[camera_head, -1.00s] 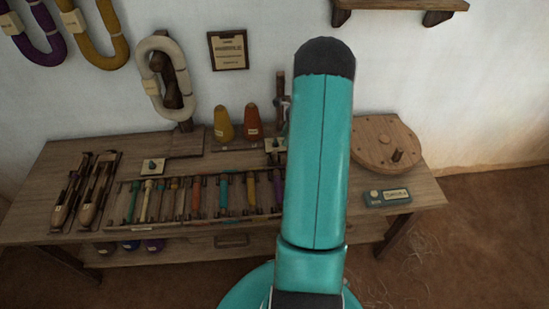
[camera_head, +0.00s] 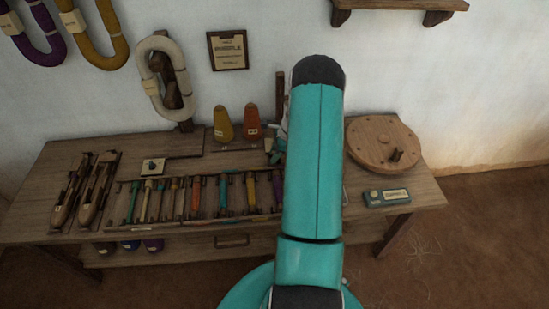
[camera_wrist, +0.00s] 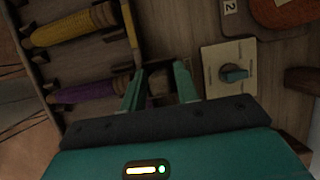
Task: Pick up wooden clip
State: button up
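In the wrist view my gripper (camera_wrist: 160,72) has its two teal fingers apart, with a gap between them. A small dark brownish shape (camera_wrist: 159,86) shows between the fingers; it is too dark to tell whether it is the wooden clip. I cannot make out the wooden clip for certain in either view. In the head view my teal arm hides much of the bench's right middle, and only a bit of the gripper shows beside the arm, low over the back right of the spool rack (camera_head: 205,215).
A pale plate with a blue-grey knob (camera_wrist: 234,73) lies right of the fingers. Yellow (camera_wrist: 75,25) and purple (camera_wrist: 95,90) spools lie left. On the bench (camera_head: 430,190) are two shuttles (camera_head: 95,195), two cones (camera_head: 223,125), a round wooden disc (camera_head: 383,142) and a teal box (camera_head: 386,197).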

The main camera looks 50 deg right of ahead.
aim_at(274, 152)
grip_shut()
jog(key=shift+r, duration=0.1)
jog(key=shift+r, duration=0.5)
notch_tip(274, 152, up, 2)
jog(key=shift+r, duration=0.15)
jog(key=s+a+r, duration=0.9)
jog(key=a, duration=0.1)
jog(key=shift+s+a+r, duration=0.15)
jog(key=shift+s+r, duration=0.1)
jog(key=shift+r, duration=0.05)
